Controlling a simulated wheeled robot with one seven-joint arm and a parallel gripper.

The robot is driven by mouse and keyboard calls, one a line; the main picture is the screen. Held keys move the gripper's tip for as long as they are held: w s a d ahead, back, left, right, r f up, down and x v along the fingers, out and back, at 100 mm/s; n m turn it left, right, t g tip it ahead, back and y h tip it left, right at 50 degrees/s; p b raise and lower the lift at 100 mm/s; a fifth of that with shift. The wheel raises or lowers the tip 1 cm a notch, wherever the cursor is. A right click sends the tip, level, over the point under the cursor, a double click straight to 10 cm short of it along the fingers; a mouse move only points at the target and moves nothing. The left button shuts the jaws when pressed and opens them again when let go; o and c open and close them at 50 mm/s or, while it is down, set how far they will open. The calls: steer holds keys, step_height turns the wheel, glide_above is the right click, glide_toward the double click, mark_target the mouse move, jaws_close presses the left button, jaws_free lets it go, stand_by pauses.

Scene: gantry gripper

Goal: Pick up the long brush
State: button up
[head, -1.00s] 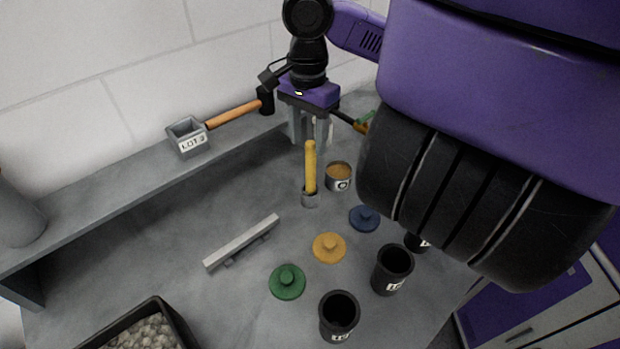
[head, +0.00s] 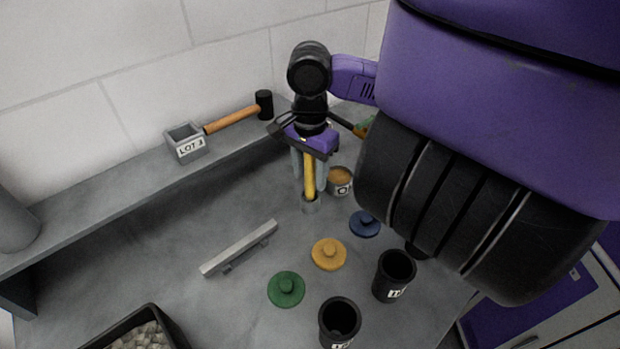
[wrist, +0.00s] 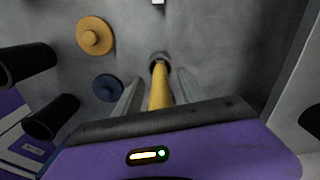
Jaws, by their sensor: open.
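The long brush (head: 309,178) shows as a yellow handle standing nearly upright, its lower end at a small grey round piece on the bench. I cannot tell whether that piece is its head or a holder. Bristles do not show. My gripper (head: 310,184) is open and points down, with its two grey fingers on either side of the handle. In the wrist view, the yellow handle (wrist: 160,88) runs between the spread fingers (wrist: 159,82), with a gap on each side. The handle's upper end is hidden by my gripper body.
A labelled tin (head: 340,181) stands close right of the brush. Blue (head: 365,223), yellow (head: 329,254) and green (head: 286,289) lids lie in front, beside black cups (head: 395,275). A grey bar (head: 240,248) lies left. A hammer (head: 235,118) lies on the back ledge.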

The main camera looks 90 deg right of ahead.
steer(key=c, duration=1)
jaws_close()
steer(key=shift+r, duration=0.15)
